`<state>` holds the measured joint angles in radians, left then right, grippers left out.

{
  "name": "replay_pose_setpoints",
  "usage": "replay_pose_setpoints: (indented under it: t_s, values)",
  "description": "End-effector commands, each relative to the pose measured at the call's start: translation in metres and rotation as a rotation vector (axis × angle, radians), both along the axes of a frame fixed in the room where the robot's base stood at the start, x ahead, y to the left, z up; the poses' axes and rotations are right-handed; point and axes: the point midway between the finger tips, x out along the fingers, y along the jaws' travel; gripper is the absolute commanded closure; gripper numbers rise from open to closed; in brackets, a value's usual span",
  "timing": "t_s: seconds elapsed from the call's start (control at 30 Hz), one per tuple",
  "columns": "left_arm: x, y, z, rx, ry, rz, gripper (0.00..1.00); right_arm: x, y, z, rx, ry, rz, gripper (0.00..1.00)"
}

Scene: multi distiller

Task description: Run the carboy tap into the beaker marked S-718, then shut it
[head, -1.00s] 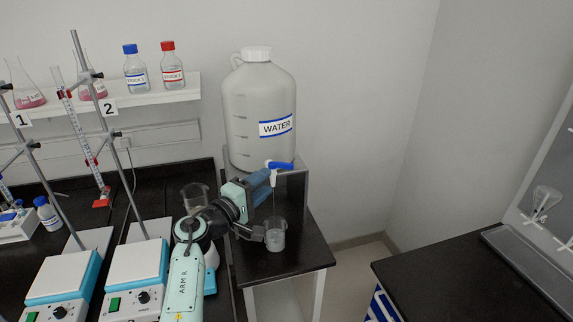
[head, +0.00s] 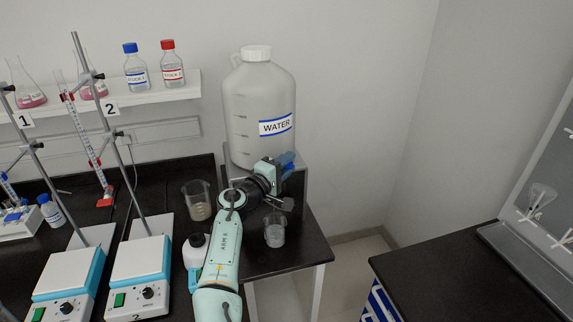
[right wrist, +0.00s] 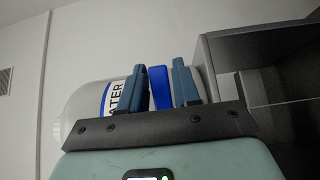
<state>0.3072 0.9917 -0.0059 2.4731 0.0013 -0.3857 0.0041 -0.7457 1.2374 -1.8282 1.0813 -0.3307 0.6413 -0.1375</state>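The white carboy (head: 262,100) labelled WATER stands on a grey stand above the small black table. Its blue tap handle (right wrist: 160,85) shows between the two fingers of my right gripper (right wrist: 161,82) in the right wrist view. The fingers stand apart on either side of it; firm contact cannot be made out. In the head view my right gripper (head: 284,166) is at the tap and hides most of it and the spout. A beaker (head: 274,232) with greyish liquid stands below, on the table; I cannot read a mark on it. My left gripper is out of view.
Another beaker (head: 198,203) with cloudy contents stands on the left bench, near a white bottle (head: 195,250). Two hotplates (head: 138,272) with clamp stands are further left. The small table's front right is clear. A dark bench (head: 440,270) is at right.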

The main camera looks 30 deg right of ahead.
Motion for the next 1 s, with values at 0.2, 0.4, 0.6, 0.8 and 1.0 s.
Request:
replay_pose_setpoints:
  t_s: [0.2, 0.4, 0.6, 0.8, 1.0]
  values:
    - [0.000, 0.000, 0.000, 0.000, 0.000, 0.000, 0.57, 0.000, 0.000, 0.000, 0.000, 0.000, 0.000, 1.00]
    - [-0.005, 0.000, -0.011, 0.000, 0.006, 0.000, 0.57, 0.000, -0.001, -0.002, 0.000, -0.001, 0.032, 1.00]
    - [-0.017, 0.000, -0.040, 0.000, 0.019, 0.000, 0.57, 0.002, -0.004, -0.005, 0.003, -0.003, 0.132, 1.00]
    - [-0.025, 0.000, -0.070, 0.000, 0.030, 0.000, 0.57, 0.007, -0.007, -0.004, 0.003, -0.005, 0.273, 1.00]
    - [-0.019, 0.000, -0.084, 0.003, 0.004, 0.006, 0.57, 0.012, -0.009, -0.003, 0.003, -0.004, 0.398, 1.00]
